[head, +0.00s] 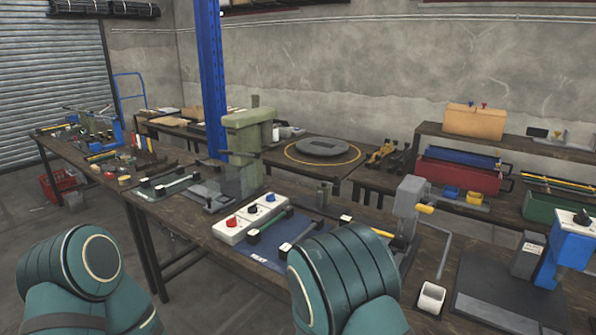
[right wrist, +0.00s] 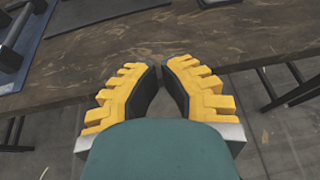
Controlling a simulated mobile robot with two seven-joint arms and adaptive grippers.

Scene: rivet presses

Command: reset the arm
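My two teal arms show at the bottom of the head view, one at the lower left and one at the lower middle. Neither gripper can be seen there. In the right wrist view my right gripper (right wrist: 162,82) shows its two yellow ridged fingers spread apart with a gap between the dark pads. Nothing is between them. The fingers lie over the front edge of the wooden workbench (right wrist: 110,58), with the floor below. My left gripper is outside both views.
A blue post (head: 211,80) rises behind.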

